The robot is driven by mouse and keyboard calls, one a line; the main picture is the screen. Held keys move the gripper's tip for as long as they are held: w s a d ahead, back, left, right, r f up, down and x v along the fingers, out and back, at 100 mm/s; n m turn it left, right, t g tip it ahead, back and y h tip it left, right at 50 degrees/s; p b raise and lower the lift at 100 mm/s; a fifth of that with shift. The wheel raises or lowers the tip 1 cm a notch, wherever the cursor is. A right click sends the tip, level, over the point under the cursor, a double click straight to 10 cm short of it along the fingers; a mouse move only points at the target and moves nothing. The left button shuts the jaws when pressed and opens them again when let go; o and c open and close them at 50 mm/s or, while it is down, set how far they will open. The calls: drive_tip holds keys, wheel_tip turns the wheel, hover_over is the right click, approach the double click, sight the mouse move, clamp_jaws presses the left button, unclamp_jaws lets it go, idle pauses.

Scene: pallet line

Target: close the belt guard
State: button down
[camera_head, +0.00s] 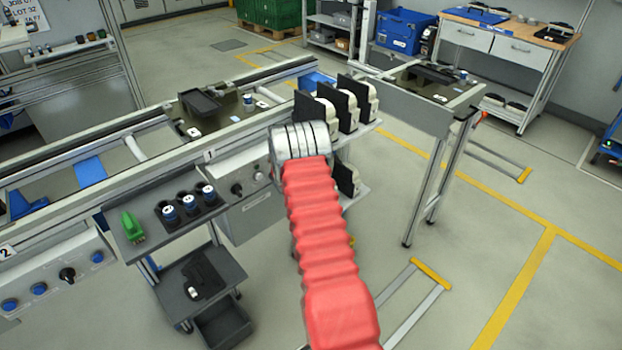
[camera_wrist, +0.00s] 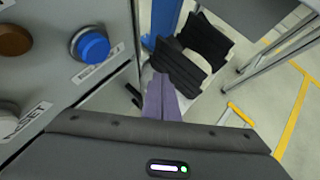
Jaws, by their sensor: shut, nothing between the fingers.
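I cannot clearly make out a belt guard in either view. The conveyor line (camera_head: 90,160) runs from lower left to upper middle in the head view, with a grey control box (camera_head: 250,200) under its near side. In the wrist view my gripper (camera_wrist: 166,84) shows as two purple fingers pressed together, with nothing between them. It is beside a panel (camera_wrist: 110,85) with a blue button (camera_wrist: 90,45) and a small black handle (camera_wrist: 134,95). In the head view my red-sleeved arm and silver wrist hide the fingers and part of the conveyor's near side.
A rack (camera_head: 358,132) with several black-and-white parts stands just beyond my wrist; black parts (camera_wrist: 190,55) also show in the wrist view. A side tray (camera_head: 155,243) holds a green part and several blue-topped items. A separate station (camera_head: 430,105) stands at right.

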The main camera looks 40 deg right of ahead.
drive_tip(key=s+r, duration=0.6)
drive_tip(key=s, duration=0.1)
drive_tip(key=shift+s+r, duration=0.15)
drive_tip(key=shift+r, duration=0.2)
idle(0.5)
drive_tip(key=s+m+g+h, duration=0.1)
drive_tip(key=s+m+g, duration=0.2)
drive_tip(key=s+m, duration=0.5)
drive_tip(key=s+a+r+m+g, duration=0.3)
drive_tip(key=s+a+r+m, duration=0.4)
drive_tip(key=s+r+m, duration=0.15)
drive_tip(key=s+a+r+m+t+y, duration=0.2)
drive_tip(key=s+a+r, duration=0.3)
drive_tip(key=a, duration=0.8)
drive_tip(key=s+a+r+m+t+y, duration=0.2)
drive_tip(key=s+a+r+m+y, duration=0.1)
drive_tip(key=a+r, duration=0.7)
drive_tip(key=s+a+r+m+t+y, duration=0.2)
drive_tip(key=s+a+r, duration=0.4)
drive_tip(key=a, duration=0.9)
drive_tip(key=shift+s+a+r+m+y, duration=0.3)
drive_tip(key=shift+r+m+y, duration=0.35)
drive_tip(key=shift+m+y, duration=0.2)
